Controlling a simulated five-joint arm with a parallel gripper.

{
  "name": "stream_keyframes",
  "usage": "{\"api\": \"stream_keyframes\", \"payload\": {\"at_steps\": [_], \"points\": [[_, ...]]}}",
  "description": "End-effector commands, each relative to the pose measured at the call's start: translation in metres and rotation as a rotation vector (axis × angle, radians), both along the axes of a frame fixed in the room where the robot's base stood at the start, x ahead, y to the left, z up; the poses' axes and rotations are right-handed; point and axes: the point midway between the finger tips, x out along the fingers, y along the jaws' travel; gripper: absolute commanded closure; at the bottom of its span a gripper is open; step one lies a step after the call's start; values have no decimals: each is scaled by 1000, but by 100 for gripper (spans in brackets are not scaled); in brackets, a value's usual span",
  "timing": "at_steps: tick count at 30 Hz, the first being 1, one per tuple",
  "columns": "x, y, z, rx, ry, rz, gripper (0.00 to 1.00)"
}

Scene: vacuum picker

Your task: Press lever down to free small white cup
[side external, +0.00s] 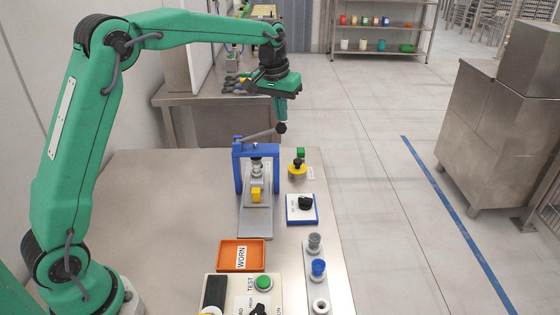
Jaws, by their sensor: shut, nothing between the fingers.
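A grey lever (262,133) with a black ball knob (281,128) is mounted at the top of a blue frame (240,172). The lever slopes up to the right, knob end raised. My gripper (281,119) points down with its green fingers shut, directly above the knob; whether the tips touch it I cannot tell. Below the frame's crossbar a small grey and whitish fitting (256,169) stands above a yellow block (256,195) on a metal plate. A white ring-shaped cup (320,306) sits at the near end of a metal rack. I cannot tell which is the small white cup.
The rack (311,288) also holds a grey cup (314,241) and a blue cup (318,267). The table's left part is clear.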

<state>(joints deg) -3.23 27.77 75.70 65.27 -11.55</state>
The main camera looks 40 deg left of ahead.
Motion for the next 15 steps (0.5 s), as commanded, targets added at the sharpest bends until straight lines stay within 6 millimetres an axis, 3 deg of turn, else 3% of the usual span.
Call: {"api": "stream_keyframes", "payload": {"at_steps": [15], "points": [[0,0,29,0,-1,0,100]]}}
